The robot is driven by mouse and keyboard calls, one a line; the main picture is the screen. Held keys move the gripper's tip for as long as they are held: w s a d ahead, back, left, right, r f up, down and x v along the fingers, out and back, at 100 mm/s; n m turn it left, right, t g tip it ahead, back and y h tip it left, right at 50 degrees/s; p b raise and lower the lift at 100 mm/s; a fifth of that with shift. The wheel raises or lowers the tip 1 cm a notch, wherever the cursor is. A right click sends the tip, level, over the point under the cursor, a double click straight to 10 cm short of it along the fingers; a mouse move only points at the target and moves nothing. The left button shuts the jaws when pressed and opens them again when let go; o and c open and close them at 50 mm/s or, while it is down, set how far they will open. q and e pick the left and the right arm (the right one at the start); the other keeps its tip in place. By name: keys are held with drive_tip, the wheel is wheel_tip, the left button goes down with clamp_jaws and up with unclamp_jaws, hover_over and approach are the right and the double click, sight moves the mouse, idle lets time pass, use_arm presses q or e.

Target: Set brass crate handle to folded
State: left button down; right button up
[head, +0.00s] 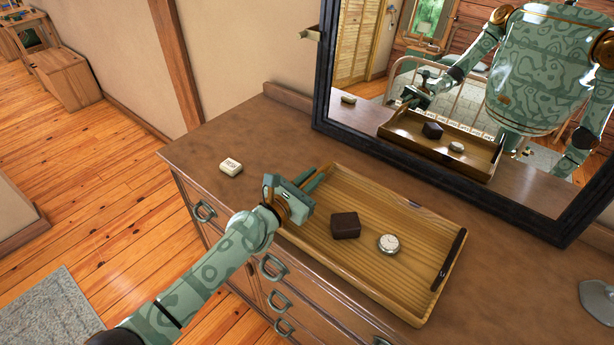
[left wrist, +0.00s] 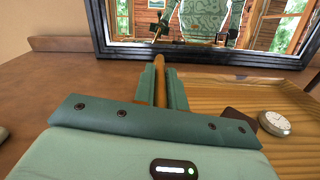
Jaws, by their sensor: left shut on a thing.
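The brass-coloured crate (head: 370,283) is a shallow tray on the dresser top. A dark bar handle (head: 448,260) lies along its right end wall. My left gripper (head: 316,182) is at the crate's left end. My right gripper is not directly in view.
Inside the crate are a dark brown block (head: 345,225) and a round silver watch or dial (head: 388,243). A small white block (head: 230,167) lies left of the crate on the dresser (head: 200,150). A black-framed mirror (head: 420,160) stands close behind. A grey stand base (head: 596,300) is at right.

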use_arm(q)
drive_tip(key=shift+s+d+f+m+b, duration=0.2)
drive_tip(key=shift+s+d+f+m, duration=0.15)
drive_tip(key=shift+m, duration=0.45)
drive_tip(key=shift+s+d+f+m+b, duration=0.2)
drive_tip(key=shift+d+f+m, duration=0.1)
drive_tip(key=shift+m, duration=0.5)
drive_tip(key=c, duration=1.5)
unclamp_jaws()
drive_tip(key=shift+r, duration=0.1)
drive_tip(key=shift+v, duration=8.1)
